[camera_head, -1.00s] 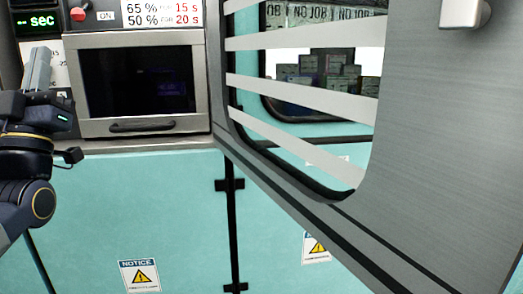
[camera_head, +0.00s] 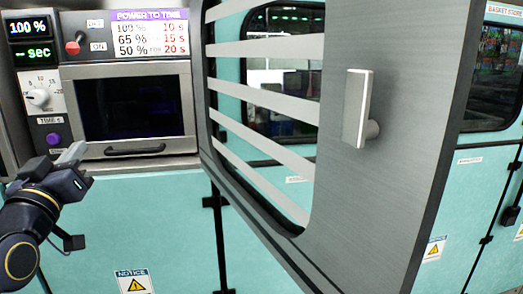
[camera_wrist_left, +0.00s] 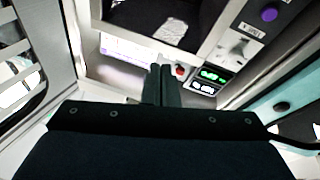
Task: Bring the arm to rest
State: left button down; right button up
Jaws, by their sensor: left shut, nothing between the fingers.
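My left gripper (camera_head: 72,153) is at the left of the head view, in front of the machine's lower left part, below the dial. In the left wrist view its two fingers (camera_wrist_left: 160,84) lie together, shut and empty. My right gripper is in neither view.
A machine with a dark window (camera_head: 132,108), a dial (camera_head: 38,97), a purple button (camera_head: 53,139) and a red switch (camera_head: 73,46) stands at the left. A grey door with a slatted window and handle (camera_head: 358,108) stands open at the centre right. Teal panels (camera_head: 150,220) run below.

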pick_arm(q)
jog(key=s+d+f+m+g+h+p, duration=0.1)
jog(key=s+d+f+g+h+p, duration=0.2)
jog(key=s+d+f+g+p, duration=0.3)
jog(key=s+d+f+m+g+h+p, duration=0.1)
jog(key=s+d+f+g+h+p, duration=0.2)
jog(key=s+f, duration=1.1)
jog(key=s+d+g+p, duration=0.1)
jog(key=d+g+p, duration=0.2)
jog(key=d+g, duration=0.2)
jog(key=shift+d+g, duration=0.15)
jog(key=shift+g, duration=0.65)
